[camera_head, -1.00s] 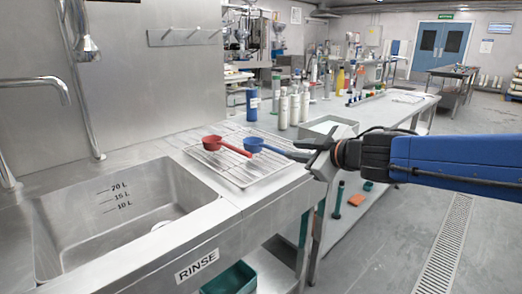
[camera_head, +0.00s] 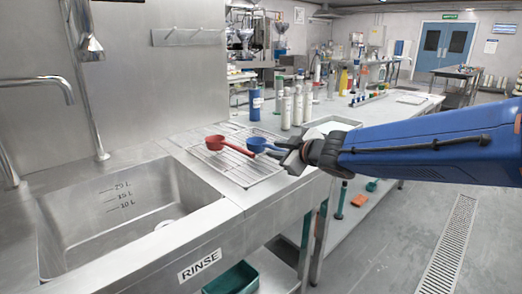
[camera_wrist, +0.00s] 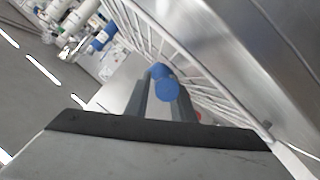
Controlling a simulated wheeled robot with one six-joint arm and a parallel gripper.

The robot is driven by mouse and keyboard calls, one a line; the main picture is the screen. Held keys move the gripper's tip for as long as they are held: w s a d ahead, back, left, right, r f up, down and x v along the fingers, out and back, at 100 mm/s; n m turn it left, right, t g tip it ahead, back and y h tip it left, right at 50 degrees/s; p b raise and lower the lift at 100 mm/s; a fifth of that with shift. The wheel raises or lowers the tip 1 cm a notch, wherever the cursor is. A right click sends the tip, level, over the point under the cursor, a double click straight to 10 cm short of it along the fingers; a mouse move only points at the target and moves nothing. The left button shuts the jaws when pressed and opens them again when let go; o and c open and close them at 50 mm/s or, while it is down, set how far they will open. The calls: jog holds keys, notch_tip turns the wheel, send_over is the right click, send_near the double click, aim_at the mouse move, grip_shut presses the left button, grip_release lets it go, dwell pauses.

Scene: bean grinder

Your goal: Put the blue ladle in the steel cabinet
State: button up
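The ladle's bowl is mostly hidden in the wrist view. I cannot make out the steel cabinet in either view.
A red ladle (camera_head: 215,142) lies on the rack (camera_head: 245,180), left of the blue one. The sink (camera_head: 125,220) is at the left. A shallow tray (camera_head: 335,124), white bottles (camera_head: 297,106) and a blue bottle (camera_head: 253,104) stand behind. The floor at right is open.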

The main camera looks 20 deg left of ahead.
jog(key=shift+w+a+f, duration=0.2)
jog(key=shift+w+a, duration=0.2)
jog(key=shift+a, duration=0.2)
grip_shut()
jog(key=shift+r, duration=5)
